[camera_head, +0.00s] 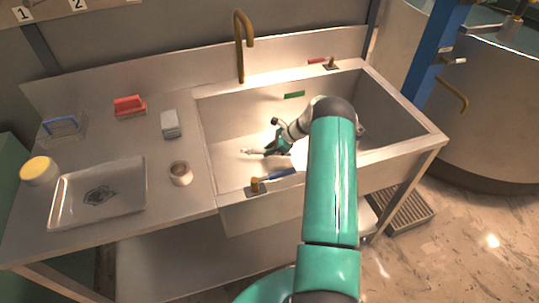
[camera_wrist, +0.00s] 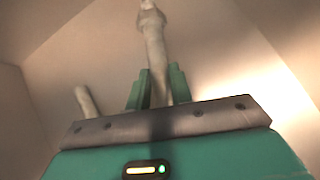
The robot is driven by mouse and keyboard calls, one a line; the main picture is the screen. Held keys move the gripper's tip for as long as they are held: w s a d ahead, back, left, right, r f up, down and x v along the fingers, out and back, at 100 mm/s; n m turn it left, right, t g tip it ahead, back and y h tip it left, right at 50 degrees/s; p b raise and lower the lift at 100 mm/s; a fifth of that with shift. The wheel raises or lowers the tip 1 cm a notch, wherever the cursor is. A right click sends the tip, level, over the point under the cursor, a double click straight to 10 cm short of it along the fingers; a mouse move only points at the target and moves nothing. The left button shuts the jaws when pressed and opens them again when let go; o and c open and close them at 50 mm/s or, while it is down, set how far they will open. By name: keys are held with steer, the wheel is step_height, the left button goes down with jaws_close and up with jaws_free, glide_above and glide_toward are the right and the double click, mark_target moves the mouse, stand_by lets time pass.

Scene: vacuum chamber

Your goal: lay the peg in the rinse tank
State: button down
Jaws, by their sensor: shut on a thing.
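The rinse tank (camera_head: 228,118) appears to be the deep metal sink basin in the bench, with a green label on its back wall. My gripper (camera_head: 272,148) is down inside the basin, left of my arm. In the wrist view my gripper (camera_wrist: 158,84) has its green fingers shut on a pale peg (camera_wrist: 154,48), which sticks out beyond the fingertips with a knobbed far end. In the head view a small pale end of the peg (camera_head: 247,151) shows left of the fingers. Whether it touches the basin floor I cannot tell. My arm hides part of the basin.
A second pale stick-like thing (camera_wrist: 87,102) shows in the wrist view. A brass faucet (camera_head: 241,45) stands behind the basin. On the left bench are a metal tray (camera_head: 130,205), a tape roll (camera_head: 181,173), a grey block (camera_head: 171,124), a red item (camera_head: 129,106) and a yellow-lidded jar (camera_head: 38,170).

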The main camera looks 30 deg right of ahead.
mark_target(269, 160)
steer(key=shift+w+d+f, duration=0.25)
steer(key=shift+d+f, duration=0.05)
steer(key=shift+f, duration=1.6)
steer(key=c, duration=1.3)
jaws_free()
steer(key=shift+o, duration=0.2)
